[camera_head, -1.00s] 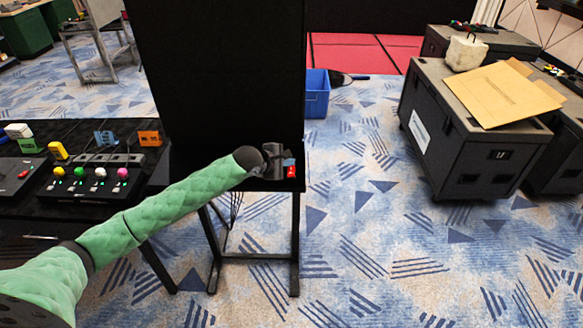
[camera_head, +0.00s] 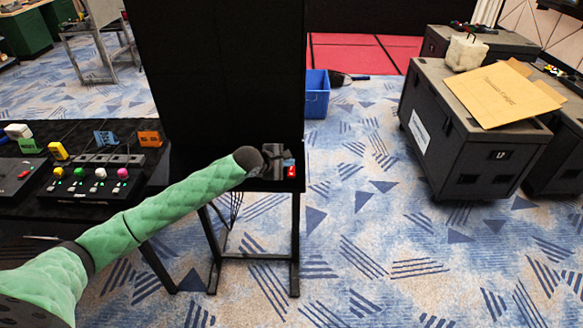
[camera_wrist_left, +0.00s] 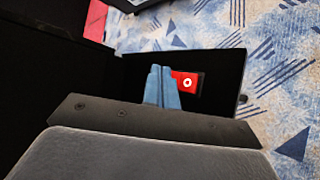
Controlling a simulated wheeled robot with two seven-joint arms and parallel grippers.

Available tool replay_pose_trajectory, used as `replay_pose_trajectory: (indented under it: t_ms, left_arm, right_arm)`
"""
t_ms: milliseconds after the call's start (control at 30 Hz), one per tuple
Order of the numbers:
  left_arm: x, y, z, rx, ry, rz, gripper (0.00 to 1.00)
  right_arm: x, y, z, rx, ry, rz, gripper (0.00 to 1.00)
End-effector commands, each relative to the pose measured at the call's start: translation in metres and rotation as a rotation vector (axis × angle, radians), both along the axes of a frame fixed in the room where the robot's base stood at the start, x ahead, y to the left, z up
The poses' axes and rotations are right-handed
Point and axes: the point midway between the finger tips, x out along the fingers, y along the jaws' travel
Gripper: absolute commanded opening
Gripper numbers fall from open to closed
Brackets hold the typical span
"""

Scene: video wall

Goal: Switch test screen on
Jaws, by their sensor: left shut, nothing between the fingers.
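The test screen (camera_head: 220,80) is a tall black panel on a black stand, in the middle of the head view. A red switch (camera_head: 291,172) sits low at its right edge. In the left wrist view the red switch (camera_wrist_left: 187,83) shows a white round mark and lies just right of the blue fingertips. My left gripper (camera_head: 279,163) is shut and empty, close beside the switch. In the left wrist view the closed fingers (camera_wrist_left: 162,88) overlap the switch's left edge; I cannot tell whether they touch it. My right gripper is not in view.
A black table (camera_head: 100,205) with a control box (camera_head: 90,185) of coloured buttons stands at the left. A blue bin (camera_head: 316,95) is behind the screen's right side. Black cases (camera_head: 470,160) stand at the right. Patterned carpet between is clear.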

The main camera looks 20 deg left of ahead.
Motion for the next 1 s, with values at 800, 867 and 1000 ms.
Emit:
replay_pose_trajectory:
  t_ms: [800, 867, 1000]
  left_arm:
    - [0.000, 0.000, -0.001, 0.000, 0.000, 0.000, 0.00]
    - [0.000, 0.000, -0.002, -0.001, 0.001, 0.000, 0.00]
    - [0.001, 0.000, -0.006, -0.001, 0.002, 0.001, 0.00]
  right_arm:
    - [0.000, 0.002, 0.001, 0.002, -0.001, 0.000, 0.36]
    - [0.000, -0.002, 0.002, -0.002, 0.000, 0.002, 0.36]
    - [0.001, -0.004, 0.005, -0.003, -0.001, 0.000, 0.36]
